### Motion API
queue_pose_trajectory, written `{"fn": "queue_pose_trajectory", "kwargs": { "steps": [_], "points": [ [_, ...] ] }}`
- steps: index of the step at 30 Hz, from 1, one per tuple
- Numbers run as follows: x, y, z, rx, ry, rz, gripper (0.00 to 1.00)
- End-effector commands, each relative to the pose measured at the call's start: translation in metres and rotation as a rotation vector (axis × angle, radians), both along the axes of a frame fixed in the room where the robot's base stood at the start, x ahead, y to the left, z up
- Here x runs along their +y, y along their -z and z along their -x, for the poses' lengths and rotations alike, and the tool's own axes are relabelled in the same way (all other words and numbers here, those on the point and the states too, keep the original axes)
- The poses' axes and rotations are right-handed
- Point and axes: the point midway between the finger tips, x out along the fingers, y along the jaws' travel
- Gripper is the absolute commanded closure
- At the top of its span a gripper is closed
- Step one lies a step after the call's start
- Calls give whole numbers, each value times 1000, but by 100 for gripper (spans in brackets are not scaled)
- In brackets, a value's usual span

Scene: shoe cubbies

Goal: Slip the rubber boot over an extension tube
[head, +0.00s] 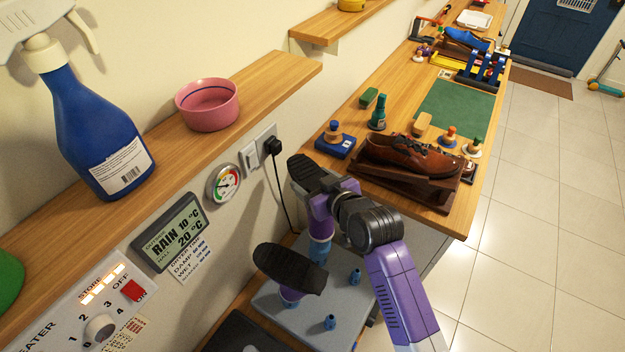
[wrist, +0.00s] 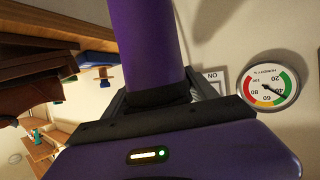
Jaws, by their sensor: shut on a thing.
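My gripper (head: 326,203) is shut on the purple shaft of a rubber boot (head: 306,172), held upside down with its black sole up. The shaft (wrist: 150,45) fills the space between my jaws in the wrist view. Below its lower end a blue extension tube (head: 320,252) rises from the grey dryer top (head: 270,300); I cannot tell whether the opening is around the tube or just above it. A second boot (head: 289,270) stands sole up on the left of the dryer, its shaft mostly hidden under the sole. Short blue nozzles (head: 355,277) stand bare to the right.
A wooden shelf (head: 150,150) with a spray bottle (head: 95,130) and pink bowl (head: 208,105) runs along the wall at left. A humidity gauge (head: 223,183) and a plug (head: 272,146) are close by. A bench (head: 400,95) with a brown shoe (head: 408,157) is behind.

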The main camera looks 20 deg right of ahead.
Motion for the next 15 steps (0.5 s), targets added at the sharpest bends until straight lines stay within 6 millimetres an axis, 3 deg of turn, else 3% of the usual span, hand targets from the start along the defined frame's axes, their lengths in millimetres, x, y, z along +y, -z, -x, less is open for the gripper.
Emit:
{"fn": "queue_pose_trajectory", "kwargs": {
  "steps": [15],
  "points": [
    [0, 12, 0, -2, 0, 0, 90]
  ]
}}
